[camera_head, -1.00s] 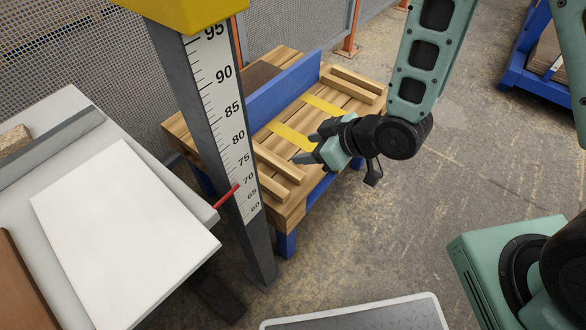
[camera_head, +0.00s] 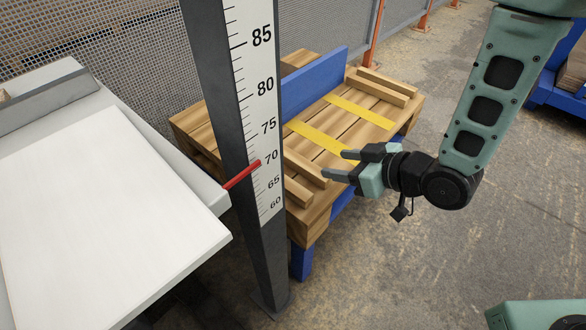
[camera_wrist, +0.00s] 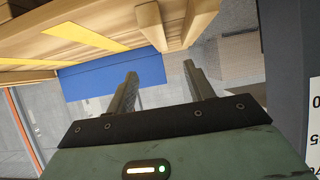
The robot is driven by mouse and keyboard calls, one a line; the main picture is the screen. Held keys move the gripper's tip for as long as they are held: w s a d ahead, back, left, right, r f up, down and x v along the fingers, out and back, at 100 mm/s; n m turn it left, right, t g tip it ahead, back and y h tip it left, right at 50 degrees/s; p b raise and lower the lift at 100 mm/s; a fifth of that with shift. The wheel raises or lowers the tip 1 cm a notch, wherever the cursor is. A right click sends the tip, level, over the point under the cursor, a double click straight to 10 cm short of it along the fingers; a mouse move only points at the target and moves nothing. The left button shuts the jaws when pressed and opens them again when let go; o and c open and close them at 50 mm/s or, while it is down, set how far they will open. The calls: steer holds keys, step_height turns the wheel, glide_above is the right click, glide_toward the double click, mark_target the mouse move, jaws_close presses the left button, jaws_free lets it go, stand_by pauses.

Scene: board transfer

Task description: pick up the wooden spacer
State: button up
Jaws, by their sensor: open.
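Several plain wooden strips that look like spacers lie on a slatted wooden stand. Two are at its near left end, one of them the wooden spacer (camera_head: 305,167), and two are at the far right end (camera_head: 383,86). I cannot tell which one the task means. My gripper (camera_head: 336,164) is open and empty near the stand's front edge, to the right of the near strips and apart from them. In the wrist view, two wooden strips (camera_wrist: 151,26) show beyond the open fingers (camera_wrist: 160,70), with nothing between the fingertips.
The wooden stand (camera_head: 350,137) has yellow bands (camera_head: 362,111) and a blue upright board (camera_head: 312,80). A grey post with a scale (camera_head: 256,100) and red pointer (camera_head: 242,174) stands before it. A white board (camera_head: 90,215) lies at left.

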steer(key=shift+b+x, duration=1)
steer(key=shift+b, duration=1.05)
steer(key=b, duration=0.2)
glide_toward(295, 157)
steer(key=x, duration=0.4)
steer(key=shift+f, duration=0.2)
steer(key=b+x, duration=0.2)
steer(key=x, duration=0.2)
steer(key=shift+w+a+b, duration=0.15)
steer(key=shift+a+b, duration=0.05)
steer(key=shift+b, duration=0.2)
steer(key=shift+w+a+f, duration=0.15)
steer(key=shift+w+a, duration=0.1)
steer(key=c, duration=1.1)
